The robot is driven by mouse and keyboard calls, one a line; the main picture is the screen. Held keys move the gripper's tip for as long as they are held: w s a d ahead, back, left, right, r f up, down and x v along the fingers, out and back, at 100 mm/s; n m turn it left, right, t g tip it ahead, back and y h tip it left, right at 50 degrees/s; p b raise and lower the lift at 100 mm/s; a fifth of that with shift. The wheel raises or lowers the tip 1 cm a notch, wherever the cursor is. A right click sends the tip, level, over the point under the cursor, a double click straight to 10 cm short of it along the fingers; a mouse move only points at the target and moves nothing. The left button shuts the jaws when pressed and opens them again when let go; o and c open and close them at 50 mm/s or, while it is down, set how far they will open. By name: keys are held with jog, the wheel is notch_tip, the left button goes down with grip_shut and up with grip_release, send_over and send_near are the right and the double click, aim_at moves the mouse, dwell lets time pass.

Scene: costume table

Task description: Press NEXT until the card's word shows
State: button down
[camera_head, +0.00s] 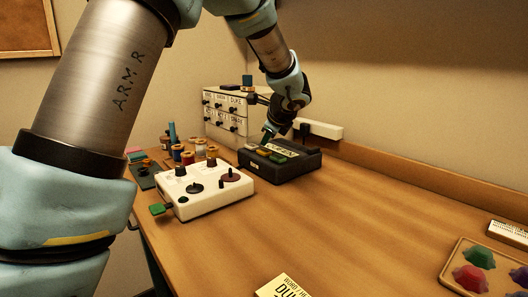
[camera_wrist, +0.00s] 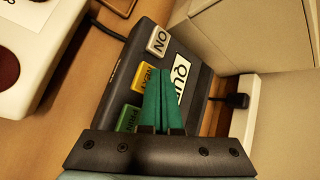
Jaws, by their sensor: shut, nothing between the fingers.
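A dark label device (camera_head: 290,165) stands at the back of the table. In the wrist view the device (camera_wrist: 112,75) shows a grey ON button (camera_wrist: 158,40), a yellow NEXT button (camera_wrist: 144,78) and a green PRINT button (camera_wrist: 128,118). My gripper is above the device in the head view (camera_head: 268,134).
A white box with knobs (camera_head: 208,190) stands left of the device, with thread spools (camera_head: 187,157) behind it. A labelled drawer unit (camera_head: 225,113) is against the wall. A tray of coloured gems (camera_head: 477,270) lies front right. The middle of the table is clear.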

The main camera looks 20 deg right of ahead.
aim_at(266, 152)
dwell(0.3)
jog(key=shift+f+b, duration=0.4)
jog(key=shift+f, duration=0.05)
jog(key=shift+f+b, duration=0.4)
jog(key=shift+f, duration=0.05)
dwell(0.6)
jog(key=shift+r, duration=0.15)
jog(key=shift+r+p, duration=0.7)
jog(key=shift+r, duration=0.05)
notch_tip(266, 152, up, 5)
jog(key=p, duration=0.4)
jog(key=shift+r, duration=0.1)
dwell(1.6)
